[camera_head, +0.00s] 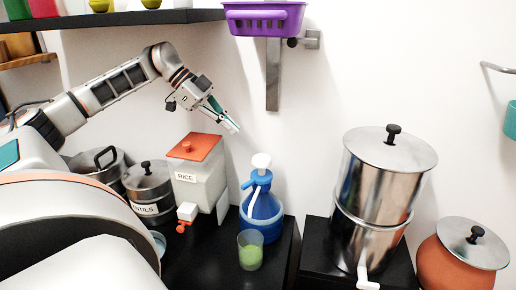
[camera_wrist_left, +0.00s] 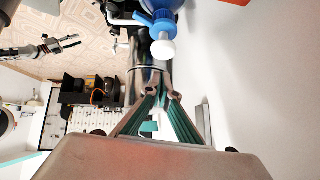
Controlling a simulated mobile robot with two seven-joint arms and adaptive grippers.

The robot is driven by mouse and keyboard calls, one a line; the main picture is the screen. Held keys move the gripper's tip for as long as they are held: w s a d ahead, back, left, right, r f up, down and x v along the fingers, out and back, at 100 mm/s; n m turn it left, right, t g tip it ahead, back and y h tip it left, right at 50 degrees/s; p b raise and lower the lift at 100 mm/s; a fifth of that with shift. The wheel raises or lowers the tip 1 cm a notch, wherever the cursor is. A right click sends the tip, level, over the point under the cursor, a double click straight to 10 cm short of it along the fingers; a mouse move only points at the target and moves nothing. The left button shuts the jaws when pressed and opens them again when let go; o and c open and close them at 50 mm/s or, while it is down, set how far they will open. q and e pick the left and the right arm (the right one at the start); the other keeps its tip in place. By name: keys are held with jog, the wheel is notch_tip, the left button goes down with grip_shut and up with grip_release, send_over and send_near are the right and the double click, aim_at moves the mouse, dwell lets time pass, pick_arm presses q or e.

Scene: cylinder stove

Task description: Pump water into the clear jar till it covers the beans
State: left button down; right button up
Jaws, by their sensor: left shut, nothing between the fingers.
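The clear jar (camera_head: 250,252) stands on the black counter with green beans in its lower part; I cannot make out a water level. Behind it stands the blue water bottle (camera_head: 264,213) with a white-topped pump (camera_head: 261,161) and a spout toward the jar. My left gripper (camera_head: 235,127) is shut and empty, above and a little left of the pump top, apart from it. In the left wrist view, the pump top (camera_wrist_left: 163,49) shows beyond the left fingers (camera_wrist_left: 167,92). My right gripper (camera_wrist_left: 68,43) is small at the left there; its jaw state is unclear.
A rice dispenser (camera_head: 200,170) and metal canisters (camera_head: 148,185) stand left of the bottle. A large steel container (camera_head: 375,205) with a tap and an orange pot (camera_head: 462,262) stand at right. A purple basket (camera_head: 263,18) hangs above on a wall bracket.

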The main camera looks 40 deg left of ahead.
aim_at(255, 159)
pick_arm(q)
jog(key=p+x, duration=0.1)
jog(key=x, duration=0.8)
jog(key=shift+w+d+f, duration=0.3)
jog(key=shift+f, duration=0.1)
pick_arm(e)
jog(key=shift+w+r, duration=0.4)
jog(key=shift+r, duration=0.45)
pick_arm(q)
jog(key=shift+f+b, duration=0.4)
jog(key=shift+f, duration=1.15)
jog(key=shift+r, duration=0.1)
pick_arm(e)
jog(key=shift+f, duration=0.45)
jog(key=shift+r, duration=0.1)
jog(key=shift+s, duration=0.1)
